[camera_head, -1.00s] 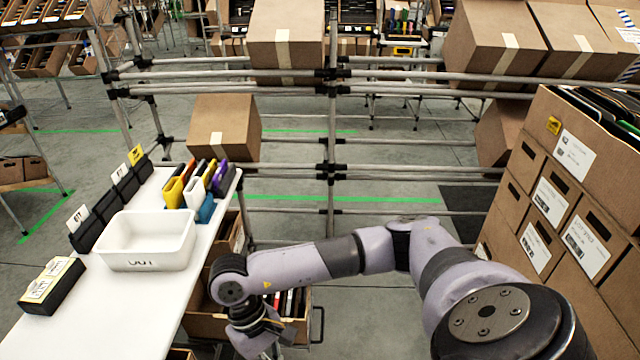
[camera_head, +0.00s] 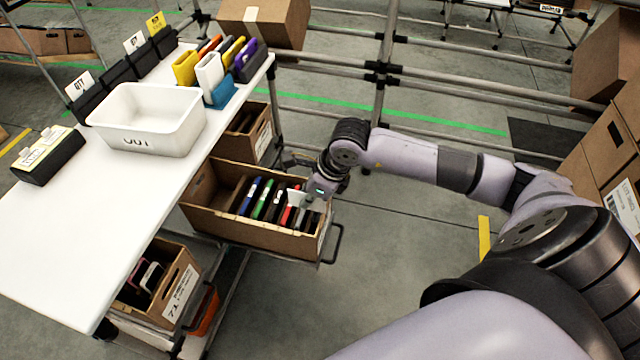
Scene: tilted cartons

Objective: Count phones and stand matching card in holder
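A tilted carton (camera_head: 240,225) on a pulled-out shelf beside the table holds a row of thin upright phones (camera_head: 258,197) in blue, green, black, white and red. My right gripper (camera_head: 298,197) points down into the carton's right part, by the red and white items. Its fingertips are too small and covered to tell whether they are open or hold anything. A black block with cards (camera_head: 47,156) lies at the table's left. Black holders (camera_head: 118,73) stand along the back edge, some with white cards (camera_head: 80,84) and one with a yellow card (camera_head: 156,23). My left gripper is out of view.
A white OUT tray (camera_head: 146,118) stands on the white table (camera_head: 110,215). Coloured upright items (camera_head: 208,71) stand at its back right corner. Another carton (camera_head: 160,285) sits lower left, and grey rack pipes (camera_head: 440,76) run behind.

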